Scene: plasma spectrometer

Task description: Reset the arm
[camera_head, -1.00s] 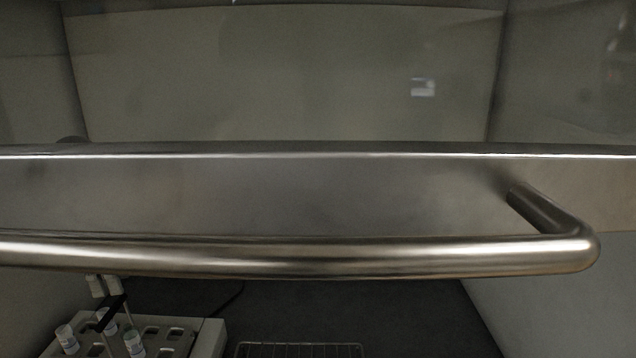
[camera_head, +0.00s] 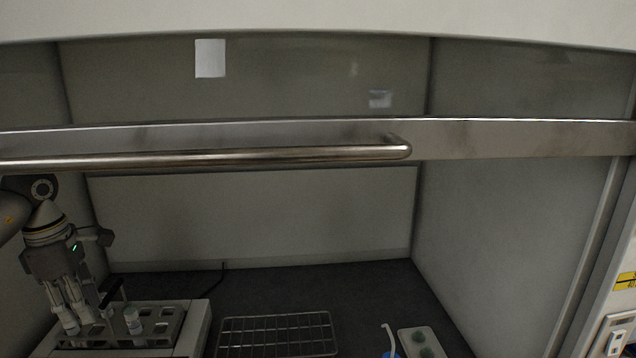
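My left gripper (camera_head: 76,316) comes in from the left under the raised sash and points down at the left part of a light sample rack (camera_head: 193,331). Its fingers overlap pale tubes there, and I cannot tell whether they hold one or are apart. A white-capped tube (camera_head: 133,319) stands in the rack just right of the fingers, with other rack openings to its right. A dark upright holder (camera_head: 113,288) is beside the fingers. My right gripper is not in view.
The sash with its metal handle bar (camera_head: 230,157) crosses above the work area. A wire rack (camera_head: 278,335) lies on the dark floor. A white block with round wells (camera_head: 425,342) and a blue-and-white item (camera_head: 389,343) are to its right.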

